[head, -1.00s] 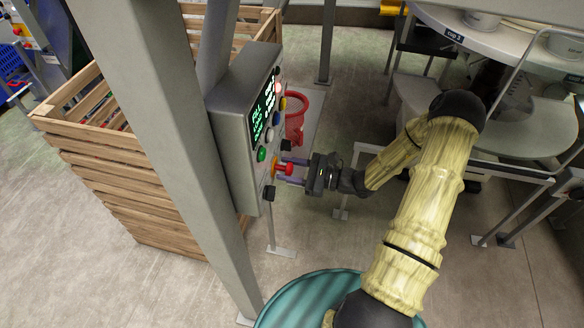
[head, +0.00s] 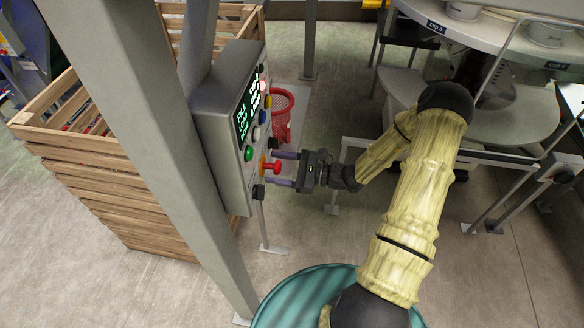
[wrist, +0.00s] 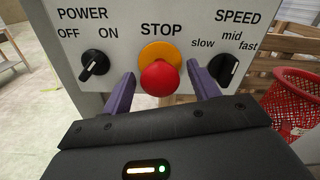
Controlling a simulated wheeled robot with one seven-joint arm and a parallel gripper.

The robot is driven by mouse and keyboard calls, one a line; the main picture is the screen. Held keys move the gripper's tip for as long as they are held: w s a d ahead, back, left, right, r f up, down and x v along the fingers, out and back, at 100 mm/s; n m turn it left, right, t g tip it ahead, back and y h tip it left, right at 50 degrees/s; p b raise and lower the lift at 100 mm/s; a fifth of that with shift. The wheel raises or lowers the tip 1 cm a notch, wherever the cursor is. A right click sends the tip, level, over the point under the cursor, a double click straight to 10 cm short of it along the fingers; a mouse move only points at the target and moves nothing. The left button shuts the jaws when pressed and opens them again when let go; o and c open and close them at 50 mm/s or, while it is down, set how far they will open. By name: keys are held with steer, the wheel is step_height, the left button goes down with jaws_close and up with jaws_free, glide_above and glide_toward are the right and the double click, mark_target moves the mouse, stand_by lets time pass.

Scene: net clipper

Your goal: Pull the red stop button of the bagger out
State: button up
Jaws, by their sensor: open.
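The red stop button (head: 277,168) sticks out from its yellow-orange collar (head: 263,166) low on the grey control box. In the wrist view the red knob (wrist: 160,79) sits in front of the collar (wrist: 160,53), under the word STOP. My gripper (head: 284,169) is open, level with the button, with one purple finger on each side of it. In the wrist view the fingers of my gripper (wrist: 162,84) stand apart from the knob, with gaps on both sides. The knob's lower edge is close to the dark gripper body.
A black POWER switch (wrist: 95,62) is left of the button and a SPEED knob (wrist: 225,68) right of it, each near a fingertip. A grey post (head: 130,130) stands beside the box. A red basket (head: 282,112) and a wooden crate (head: 110,185) are behind.

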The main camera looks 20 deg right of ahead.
steer(key=shift+d, duration=0.1)
steer(key=b+v, duration=0.4)
steer(key=v, duration=1.3)
steer(key=shift+s+b, duration=0.2)
steer(key=shift+b, duration=0.2)
steer(key=s+a+n+g+h, duration=0.8)
steer(key=a+n+g+h, duration=0.2)
steer(key=n, duration=0.1)
steer(key=r+n+t+h, duration=0.1)
steer(key=r+n+h, duration=0.1)
steer(key=n, duration=0.1)
steer(key=a+r+n+t+h, duration=0.1)
steer(key=n+t+h, duration=0.1)
steer(key=n, duration=0.1)
steer(key=r+n+t+h, duration=0.2)
steer(key=n, duration=0.1)
steer(key=shift+w+a+r, duration=0.15)
steer(key=shift+a+r, duration=0.15)
steer(key=shift+a, duration=0.1)
